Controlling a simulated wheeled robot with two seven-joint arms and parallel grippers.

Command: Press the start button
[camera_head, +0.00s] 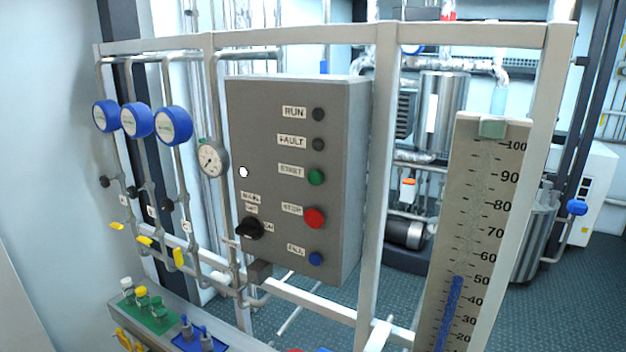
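The grey control box (343,215) hangs on a white frame near the middle of the head view. The green start button (316,177) sits on its front, right of a label that appears to read START. The red stop button (314,218) is below it and a small blue button (316,259) is lower still. Two dark round lamps sit above, beside the RUN (318,114) and FAULT (318,144) labels. A black rotary selector (250,228) is at the lower left of the box. Neither of my grippers is in view. Nothing covers the start button.
A tall scale (470,220) with a blue column stands to the right. Frame posts (376,180) flank the box. Tanks and piping stand behind.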

